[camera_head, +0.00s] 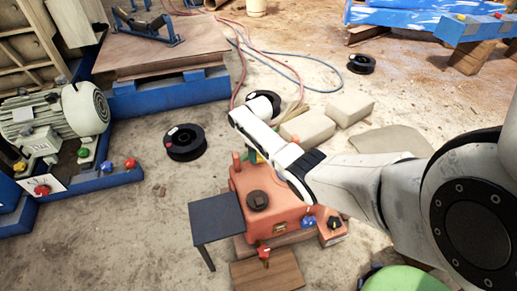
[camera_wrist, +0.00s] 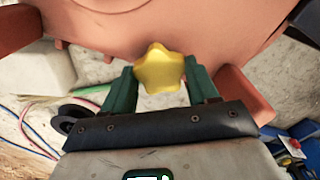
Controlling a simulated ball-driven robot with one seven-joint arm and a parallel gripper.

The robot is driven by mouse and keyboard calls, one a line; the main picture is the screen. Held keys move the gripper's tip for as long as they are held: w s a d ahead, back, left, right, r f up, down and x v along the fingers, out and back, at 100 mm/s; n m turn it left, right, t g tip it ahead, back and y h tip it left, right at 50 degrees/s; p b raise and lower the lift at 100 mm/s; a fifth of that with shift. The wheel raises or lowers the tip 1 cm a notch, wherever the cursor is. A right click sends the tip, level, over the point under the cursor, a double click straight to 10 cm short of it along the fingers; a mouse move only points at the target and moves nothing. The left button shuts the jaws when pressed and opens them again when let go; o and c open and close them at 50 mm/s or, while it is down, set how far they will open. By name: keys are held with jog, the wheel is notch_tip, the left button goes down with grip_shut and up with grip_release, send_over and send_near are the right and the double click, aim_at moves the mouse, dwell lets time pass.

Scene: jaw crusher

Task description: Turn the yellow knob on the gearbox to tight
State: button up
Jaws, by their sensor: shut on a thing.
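The gearbox (camera_head: 266,200) is an orange-red housing standing on the floor in the middle of the head view. Its side (camera_wrist: 180,25) fills the top of the wrist view. The yellow knob (camera_wrist: 159,69) is star-shaped and sits on that side, between the two green fingers of my gripper (camera_wrist: 162,88). My gripper is shut on the knob, one finger at its left and one at its right. In the head view my arm reaches in from the right behind the gearbox and hides the knob. I cannot read any tight mark.
A dark side table (camera_head: 217,217) stands at the gearbox's left. A small box with a dial (camera_head: 332,230) is at its right. Black reels (camera_head: 185,142), pale blocks (camera_head: 307,129) and hoses lie on the floor. A motor (camera_head: 55,116) stands at left.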

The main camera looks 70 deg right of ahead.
aim_at(258, 155)
jog(key=m+p, duration=0.1)
jog(key=m, duration=0.5)
jog(key=shift+w+p, duration=0.1)
jog(key=shift+p, duration=0.2)
jog(key=m, duration=0.6)
dwell(0.4)
jog(key=o, duration=1.1)
jog(key=shift+c, duration=0.2)
notch_tip(258, 155, up, 11)
jog(key=p, duration=0.6)
jog(key=shift+f, duration=0.1)
